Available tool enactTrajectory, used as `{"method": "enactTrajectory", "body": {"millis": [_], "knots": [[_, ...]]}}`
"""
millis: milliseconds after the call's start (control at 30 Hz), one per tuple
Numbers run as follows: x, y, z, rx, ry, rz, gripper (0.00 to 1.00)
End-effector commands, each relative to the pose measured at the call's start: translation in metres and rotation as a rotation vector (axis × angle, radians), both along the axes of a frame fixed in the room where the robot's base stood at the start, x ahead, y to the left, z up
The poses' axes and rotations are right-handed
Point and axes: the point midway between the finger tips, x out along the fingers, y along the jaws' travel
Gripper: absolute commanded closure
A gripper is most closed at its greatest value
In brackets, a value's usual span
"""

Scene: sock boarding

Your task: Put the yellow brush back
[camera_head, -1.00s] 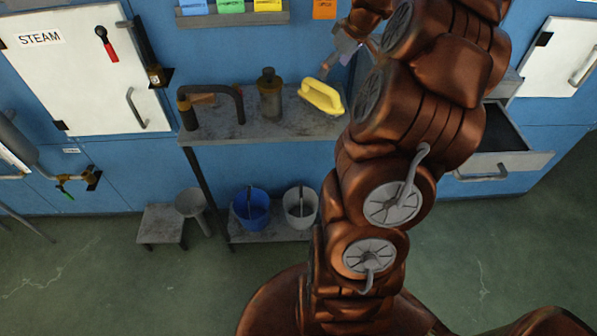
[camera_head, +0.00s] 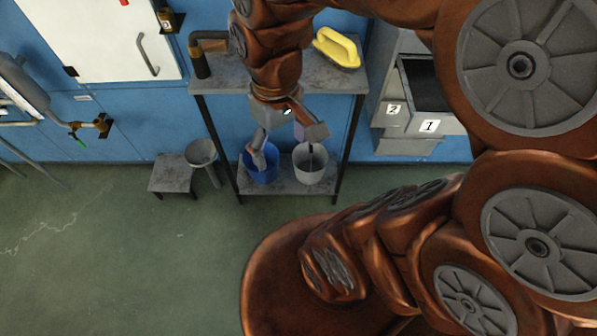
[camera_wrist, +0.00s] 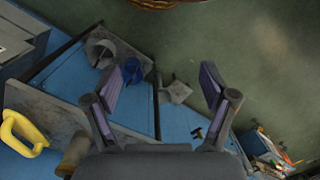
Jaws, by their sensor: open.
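The yellow brush (camera_head: 338,48) lies on the right end of the grey shelf top (camera_head: 340,82), its handle upward. In the wrist view the yellow brush (camera_wrist: 22,133) shows at the lower left, on the shelf top (camera_wrist: 42,108). My gripper (camera_head: 290,142) is in front of the shelf, below its top and to the left of the brush in the head view. In the wrist view my gripper (camera_wrist: 166,82) has its two fingers spread wide, with nothing between them. It does not touch the brush.
A blue bucket (camera_head: 262,174) and a grey bucket (camera_head: 310,172) stand on the lower shelf. A small stool (camera_head: 172,174) and a grey funnel-shaped stand (camera_head: 203,153) are to the left. An open drawer marked 1 (camera_head: 430,126) is at the right.

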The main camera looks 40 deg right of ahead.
Motion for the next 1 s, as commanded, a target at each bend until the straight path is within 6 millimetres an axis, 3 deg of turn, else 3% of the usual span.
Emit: {"method": "enactTrajectory", "body": {"millis": [100, 300, 1000], "knots": [[-0.033, 0.007, -0.007, -0.036, 0.032, -0.028, 0.16], [-0.06, 0.008, -0.015, -0.065, 0.064, -0.064, 0.16], [-0.062, 0.008, -0.01, -0.068, 0.066, -0.068, 0.17]]}}
